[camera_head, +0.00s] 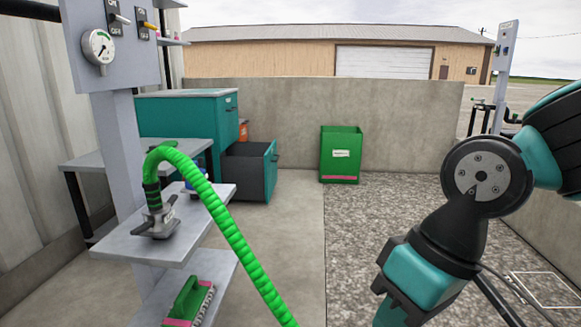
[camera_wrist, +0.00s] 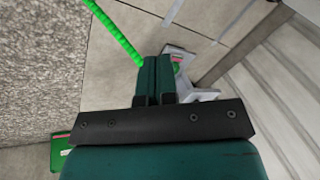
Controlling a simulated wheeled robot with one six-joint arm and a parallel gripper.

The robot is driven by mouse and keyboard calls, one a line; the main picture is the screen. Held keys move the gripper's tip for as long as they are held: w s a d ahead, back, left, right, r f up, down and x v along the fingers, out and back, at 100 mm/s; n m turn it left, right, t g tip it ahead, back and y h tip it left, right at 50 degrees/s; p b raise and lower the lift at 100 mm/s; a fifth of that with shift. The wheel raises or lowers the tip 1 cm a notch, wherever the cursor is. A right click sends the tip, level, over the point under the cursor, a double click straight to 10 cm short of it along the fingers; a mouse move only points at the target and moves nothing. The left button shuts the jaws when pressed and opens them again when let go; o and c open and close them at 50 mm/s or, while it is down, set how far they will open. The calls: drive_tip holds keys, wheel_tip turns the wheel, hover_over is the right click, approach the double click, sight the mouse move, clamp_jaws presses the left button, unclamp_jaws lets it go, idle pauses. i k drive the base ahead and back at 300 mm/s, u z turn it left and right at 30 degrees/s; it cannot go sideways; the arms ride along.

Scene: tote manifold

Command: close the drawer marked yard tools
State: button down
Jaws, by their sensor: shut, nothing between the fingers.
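A teal cabinet (camera_head: 185,112) stands against the back wall at the left in the head view. Its lower drawer (camera_head: 250,172) is pulled out to the right, with a dark inside and a teal front. The cabinet's upper drawer front looks flush. I cannot read any mark on the drawers. An orange item (camera_head: 243,131) shows just above the open drawer. My gripper (camera_wrist: 155,62) shows in the wrist view with its fingers together, empty and pointing down over the floor. It is out of the head view, which shows my arm at the right, well apart from the drawer.
A grey post with shelves (camera_head: 160,245) stands at the near left. A green hose (camera_head: 225,215) hangs from its upper shelf to the floor; a green brush (camera_head: 190,302) lies below. A green bin (camera_head: 340,155) stands by the back wall. The concrete and gravel between are clear.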

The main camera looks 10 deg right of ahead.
sight(252, 167)
drive_tip(key=z, duration=0.3)
drive_tip(key=i, duration=1.7)
drive_tip(key=u, duration=0.35)
drive_tip(key=i, duration=2.1)
drive_tip(key=u, duration=0.55)
